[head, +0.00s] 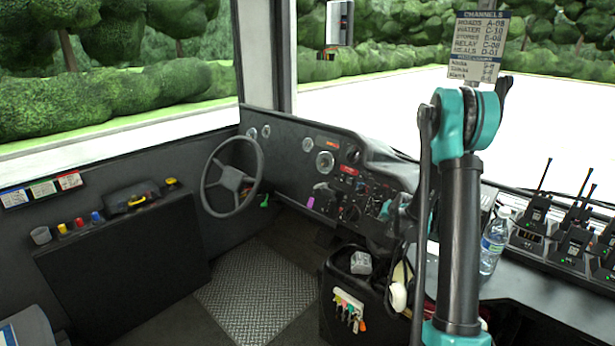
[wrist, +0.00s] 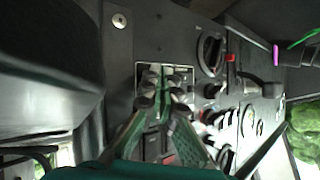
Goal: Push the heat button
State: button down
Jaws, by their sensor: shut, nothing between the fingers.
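My gripper (wrist: 161,98) is shut and empty in the wrist view. Its tips are in front of a framed switch plate (wrist: 186,70) on the dark dashboard panel and cover part of it; I cannot tell whether they touch. Dark buttons with some red show between the fingers. In the head view my gripper (head: 393,207) is at the right part of the dashboard control panel (head: 345,190), partly hidden by my arm. No label for the heat button is readable, so I cannot tell which button it is.
Round knobs (wrist: 210,50) and gauges are right of the fingers in the wrist view. In the head view, the steering wheel (head: 232,177) is left of the panel. A water bottle (head: 494,240) and several radios (head: 575,245) stand on the right ledge. A bin (head: 335,290) is below the panel.

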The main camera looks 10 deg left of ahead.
jog(key=s+a+r, duration=0.2)
jog(key=s+a, duration=0.1)
jog(key=s, duration=0.1)
jog(key=shift+s+a, duration=0.25)
jog(key=shift+s, duration=0.1)
